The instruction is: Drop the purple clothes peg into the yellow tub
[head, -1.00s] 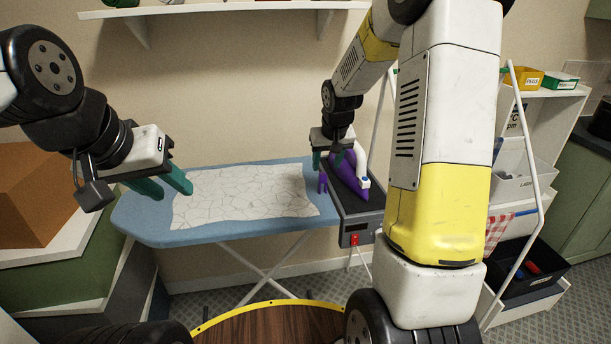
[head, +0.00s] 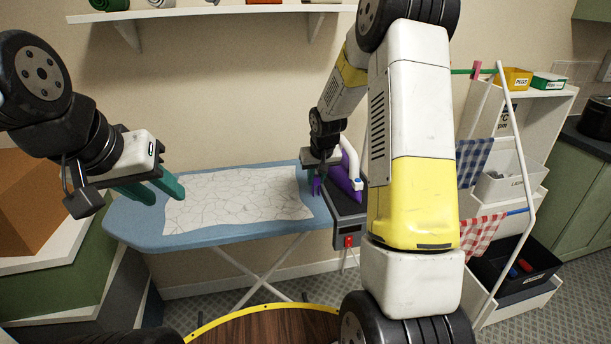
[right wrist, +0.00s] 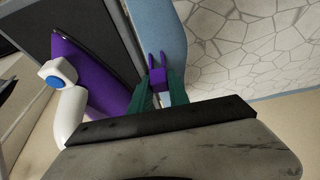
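The purple clothes peg (head: 316,187) is at the right end of the ironing board, below my right gripper (head: 315,178). In the right wrist view the peg (right wrist: 157,78) sits between the two green fingertips (right wrist: 159,85), which appear to touch it on both sides. Its two prongs point away from the gripper. The yellow tub (head: 513,79), labelled PEGS, stands on top of the white shelf unit at the right; its inside is hardly visible. My left gripper (head: 152,191) is open and empty over the board's left end.
A purple and white iron (head: 344,180) rests on the dark stand right beside the right gripper. A drying rack (head: 515,150) with cloths stands before the shelves. A green-white box (head: 549,81) is beside the tub.

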